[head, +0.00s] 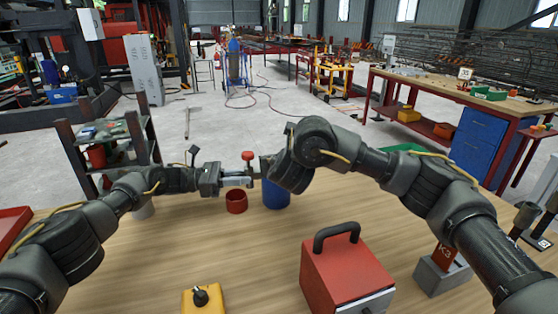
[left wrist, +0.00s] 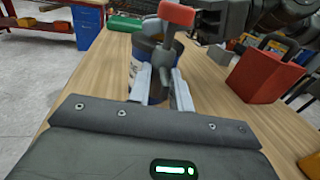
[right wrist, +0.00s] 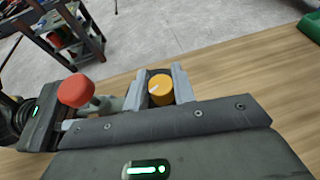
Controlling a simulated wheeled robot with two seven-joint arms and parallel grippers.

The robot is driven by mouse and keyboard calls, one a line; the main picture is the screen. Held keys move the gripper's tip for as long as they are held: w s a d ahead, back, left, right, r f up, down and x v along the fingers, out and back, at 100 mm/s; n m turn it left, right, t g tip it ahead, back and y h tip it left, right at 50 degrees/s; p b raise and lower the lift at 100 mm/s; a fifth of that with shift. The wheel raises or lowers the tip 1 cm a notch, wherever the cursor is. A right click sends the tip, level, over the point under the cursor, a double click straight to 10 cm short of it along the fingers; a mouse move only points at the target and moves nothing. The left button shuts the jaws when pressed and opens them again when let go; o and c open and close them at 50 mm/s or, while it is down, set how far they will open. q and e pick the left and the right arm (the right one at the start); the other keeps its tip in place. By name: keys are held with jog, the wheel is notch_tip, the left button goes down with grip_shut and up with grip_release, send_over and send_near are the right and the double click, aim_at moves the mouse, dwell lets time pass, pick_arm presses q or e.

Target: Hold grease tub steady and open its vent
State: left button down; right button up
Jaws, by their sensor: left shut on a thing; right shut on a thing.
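The blue tub (head: 276,195) stands upright on the wooden table, partly hidden by my right arm; its side shows behind the fingers in the left wrist view (left wrist: 143,52). My left gripper (head: 240,181) comes in from the left of the tub. It is shut on a grey stem with a red top (left wrist: 176,15); I cannot tell how the stem joins the tub. My right gripper (right wrist: 160,90) reaches down over the tub top. Its fingers are shut on an orange knob with a white mark (right wrist: 161,94). In the head view the knob is hidden.
A red cup (head: 236,203) stands just left of the tub. A red box with a black handle (head: 345,272), a yellow block with a black knob (head: 203,299) and a grey K3 holder (head: 442,272) stand nearer. The middle of the table (head: 255,255) is clear.

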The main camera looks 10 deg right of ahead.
dwell(0.5)
jog(key=o, duration=1)
jog(key=shift+s+a+r, duration=0.1)
jog(key=shift+s+r, duration=0.25)
jog(key=shift+s, duration=0.15)
jog(key=shift+s+a, duration=0.25)
jog(key=shift+s, duration=0.5)
jog(key=shift+s+d, duration=0.25)
jog(key=shift+s, duration=0.35)
jog(key=s, duration=0.9)
jog(key=shift+s+a+f, duration=0.15)
jog(key=shift+a, duration=0.05)
